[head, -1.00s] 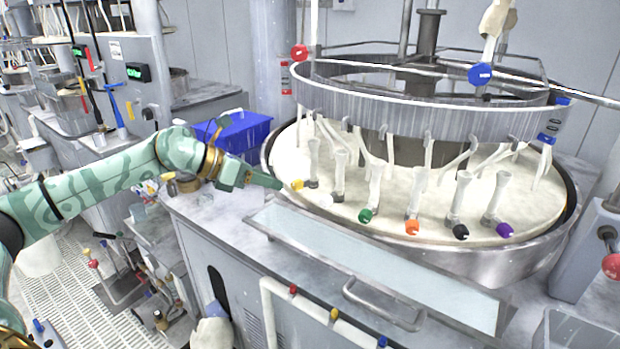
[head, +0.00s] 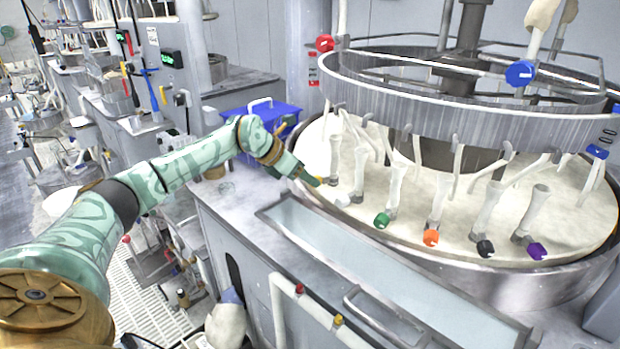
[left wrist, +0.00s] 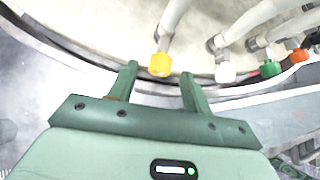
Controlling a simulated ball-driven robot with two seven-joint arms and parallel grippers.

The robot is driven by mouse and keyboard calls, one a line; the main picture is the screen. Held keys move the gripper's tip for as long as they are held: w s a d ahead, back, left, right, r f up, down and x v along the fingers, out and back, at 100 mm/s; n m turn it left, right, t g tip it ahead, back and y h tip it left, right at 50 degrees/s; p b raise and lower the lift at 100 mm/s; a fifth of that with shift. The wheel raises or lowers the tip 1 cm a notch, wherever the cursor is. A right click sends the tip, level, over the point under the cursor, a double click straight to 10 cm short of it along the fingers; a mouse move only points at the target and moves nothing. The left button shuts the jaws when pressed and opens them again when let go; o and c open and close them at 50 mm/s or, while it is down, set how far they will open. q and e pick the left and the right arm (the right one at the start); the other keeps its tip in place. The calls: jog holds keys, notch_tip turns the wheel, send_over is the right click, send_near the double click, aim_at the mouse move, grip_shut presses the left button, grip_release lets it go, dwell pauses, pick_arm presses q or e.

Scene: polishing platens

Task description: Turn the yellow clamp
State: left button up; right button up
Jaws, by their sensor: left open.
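The yellow clamp (left wrist: 160,64) is a small knob at the end of a pale tube, at the rim of the cream platen (left wrist: 120,20). In the left wrist view it lies just past and between the two spread fingertips of my left gripper (left wrist: 160,72), with clear space to either side. In the head view the left gripper (head: 308,176) reaches the platen's left rim, and only a sliver of the yellow clamp (head: 319,181) shows by the fingertips. I cannot tell whether they touch. The left gripper is open and empty. My right gripper is out of view.
The white clamp (head: 342,199) is close beside on the right, followed by green (head: 382,219), orange (head: 431,237), black (head: 485,248) and purple (head: 537,251) clamps. A metal ring (head: 460,118) hangs above the platen. A blue bin (head: 262,118) stands behind the gripper.

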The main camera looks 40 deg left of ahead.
pick_arm(q)
jog(key=shift+x, duration=1.05)
jog(key=c, duration=1)
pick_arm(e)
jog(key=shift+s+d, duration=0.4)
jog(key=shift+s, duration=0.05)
